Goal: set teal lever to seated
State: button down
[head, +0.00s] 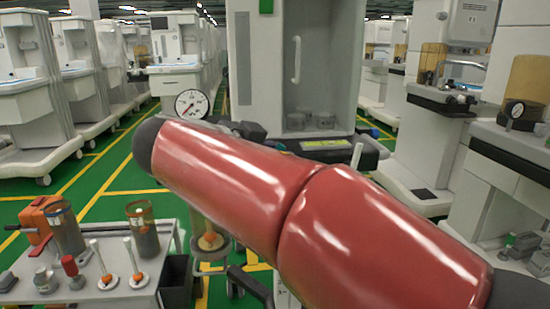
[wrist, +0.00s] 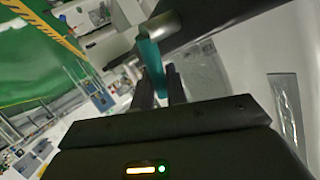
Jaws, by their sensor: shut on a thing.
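The teal lever (wrist: 152,62) shows in the wrist view, in front of my gripper, with a grey cylindrical end (wrist: 158,26) above it. My gripper (wrist: 159,88) has its two dark fingers on either side of the teal lever's near part and is shut on it. The lever's lower part is hidden between the fingers. In the head view my red arm covers the middle, and neither the teal lever nor my gripper can be made out there.
An anaesthesia cart (head: 335,95) stands straight ahead, with a round gauge (head: 191,104) to its left. A small trolley (head: 120,288) at lower left carries canisters and white-stemmed levers. Another cart (head: 515,150) stands close at right. Green floor is open at left.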

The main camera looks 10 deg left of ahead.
jog(key=c, duration=1.5)
grip_release()
jog(key=shift+o, duration=0.2)
jog(key=v, duration=0.7)
jog(key=shift+s+a, duration=0.25)
jog(key=shift+s, duration=0.05)
jog(key=shift+r, duration=0.1)
